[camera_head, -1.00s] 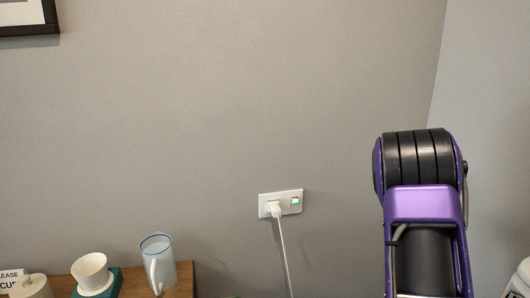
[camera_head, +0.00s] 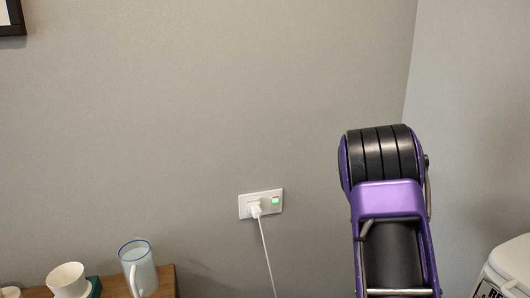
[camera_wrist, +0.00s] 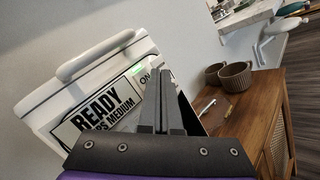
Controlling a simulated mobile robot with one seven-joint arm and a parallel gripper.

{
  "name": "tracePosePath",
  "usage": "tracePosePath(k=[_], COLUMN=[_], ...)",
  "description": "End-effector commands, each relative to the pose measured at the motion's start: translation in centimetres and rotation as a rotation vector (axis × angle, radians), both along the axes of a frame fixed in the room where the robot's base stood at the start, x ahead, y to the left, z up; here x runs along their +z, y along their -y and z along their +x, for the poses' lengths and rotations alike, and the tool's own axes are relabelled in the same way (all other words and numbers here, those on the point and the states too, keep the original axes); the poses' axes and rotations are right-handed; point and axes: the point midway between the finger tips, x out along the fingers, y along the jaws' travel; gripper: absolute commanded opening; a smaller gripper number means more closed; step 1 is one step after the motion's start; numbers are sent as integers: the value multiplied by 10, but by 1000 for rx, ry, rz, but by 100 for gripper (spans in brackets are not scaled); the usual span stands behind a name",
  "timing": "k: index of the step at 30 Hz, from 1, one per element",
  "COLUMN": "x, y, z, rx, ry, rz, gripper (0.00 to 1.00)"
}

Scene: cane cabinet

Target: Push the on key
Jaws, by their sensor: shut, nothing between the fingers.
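In the wrist view a white appliance (camera_wrist: 75,65) with a raised handle stands at the left, tilted in the picture. Its front panel reads "READY" and "PS MEDIUM". The "ON" key (camera_wrist: 146,78) shows just left of my fingertips, partly hidden by them. My gripper (camera_wrist: 157,72) is shut and empty, its two dark fingers side by side in front of the panel. Whether they touch the panel I cannot tell. In the head view only the appliance's edge (camera_head: 505,270) shows at the lower right, and my gripper is out of sight.
A wooden cabinet (camera_wrist: 240,110) with a cane side holds two brown cups (camera_wrist: 235,76) and a pen-like item (camera_wrist: 206,107). In the head view a wall socket (camera_head: 243,206) has a white plug and green-lit switch. A mug (camera_head: 140,268) and a white cup (camera_head: 67,281) stand lower left.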

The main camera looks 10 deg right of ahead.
Motion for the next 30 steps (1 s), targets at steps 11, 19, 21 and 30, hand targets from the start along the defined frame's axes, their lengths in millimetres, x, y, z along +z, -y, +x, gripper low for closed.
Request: tracePosePath(k=[11, 19, 21, 30], x=[0, 0, 0, -1], y=[-38, -53, -54, -59], z=[-7, -10, -10, -12], rx=[4, 2, 1, -20], ry=[0, 0, 0, 22], rz=[1, 0, 0, 29], gripper=[0, 0, 0, 0])
